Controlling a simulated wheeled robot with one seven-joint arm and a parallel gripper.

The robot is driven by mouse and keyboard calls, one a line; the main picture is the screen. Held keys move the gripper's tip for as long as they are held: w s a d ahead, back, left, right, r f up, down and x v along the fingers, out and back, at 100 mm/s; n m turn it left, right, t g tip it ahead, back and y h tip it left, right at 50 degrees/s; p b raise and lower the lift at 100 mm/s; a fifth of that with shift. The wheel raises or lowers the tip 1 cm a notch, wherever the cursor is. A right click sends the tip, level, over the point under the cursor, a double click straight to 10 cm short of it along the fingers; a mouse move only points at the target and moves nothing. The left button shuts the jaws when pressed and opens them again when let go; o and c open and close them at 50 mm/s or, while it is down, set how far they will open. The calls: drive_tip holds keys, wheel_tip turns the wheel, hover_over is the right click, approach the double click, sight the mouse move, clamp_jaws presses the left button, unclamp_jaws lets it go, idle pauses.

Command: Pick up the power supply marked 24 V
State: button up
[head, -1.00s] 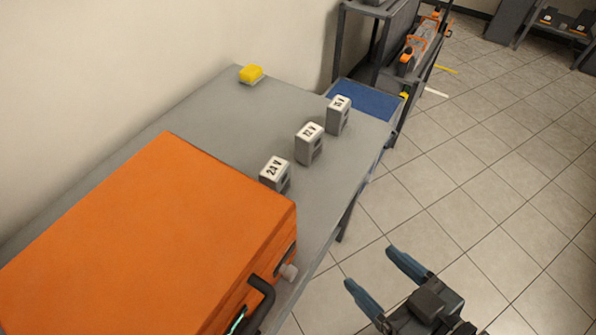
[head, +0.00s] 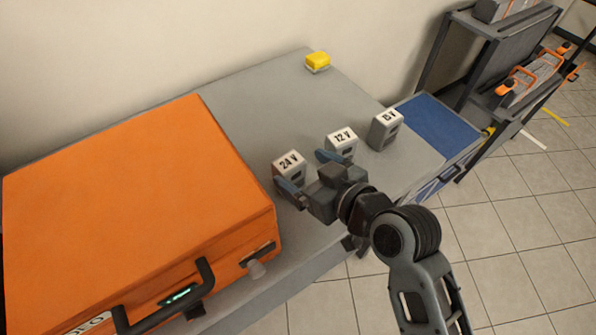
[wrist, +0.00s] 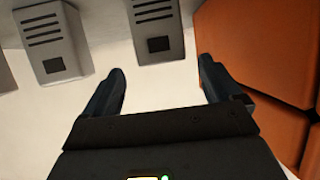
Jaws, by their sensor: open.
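The power supply marked 24 V (head: 290,165) is a small grey-white block standing on the grey table beside the orange case. My gripper (head: 308,173) is open and empty, low over the table at its front right, partly covering its lower part. In the wrist view, a vented block next to the orange case, which by position is the 24 V supply (wrist: 157,28), lies ahead of and between my open fingers (wrist: 160,80), with a gap. Its label is not visible there. The 12 V supply (head: 342,141) stands close to the right finger; the 15 V supply (head: 385,130) is farther right.
The large orange case (head: 130,190) with a black handle fills the table's left side, close to my gripper. A yellow block (head: 317,60) sits near the wall. A blue surface (head: 433,130) and a shelf rack (head: 490,50) are beyond the right end. Open table lies behind the supplies.

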sight(292, 165)
drive_tip(key=shift+p+x, duration=0.7)
drive_tip(key=shift+x, duration=2.85)
drive_tip(key=shift+s, duration=0.15)
drive_tip(key=shift+c, duration=0.4)
drive_tip(key=c, duration=1.2)
